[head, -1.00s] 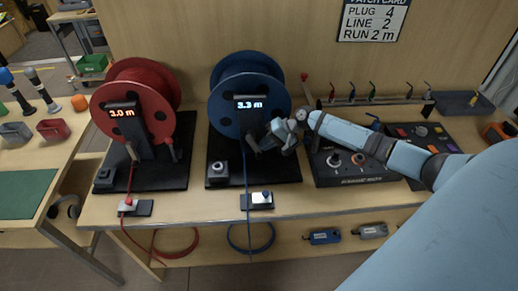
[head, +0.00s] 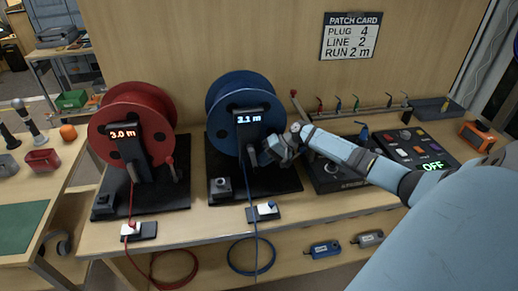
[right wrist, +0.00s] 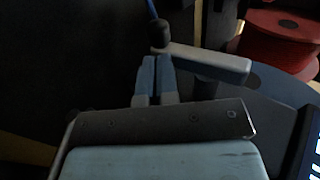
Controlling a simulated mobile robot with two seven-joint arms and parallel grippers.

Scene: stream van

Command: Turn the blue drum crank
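The blue drum (head: 232,93) stands on its dark base on the bench in the head view, and its display (head: 249,118) reads 3.1 m. My right gripper (head: 257,156) is at the crank, on the drum's lower right front. In the right wrist view its two fingers (right wrist: 157,62) are close together at the crank's dark knob (right wrist: 159,35), with the grey crank arm (right wrist: 215,62) running off to the right. They look shut on the crank handle; the grip itself is partly hidden. My left gripper is not in view.
A red drum (head: 125,100) reading 3.0 m stands at the left, and also shows in the right wrist view (right wrist: 275,45). A black control box (head: 330,180) and a button panel (head: 418,150) showing OFF are at the right. A blue cable hangs over the front edge.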

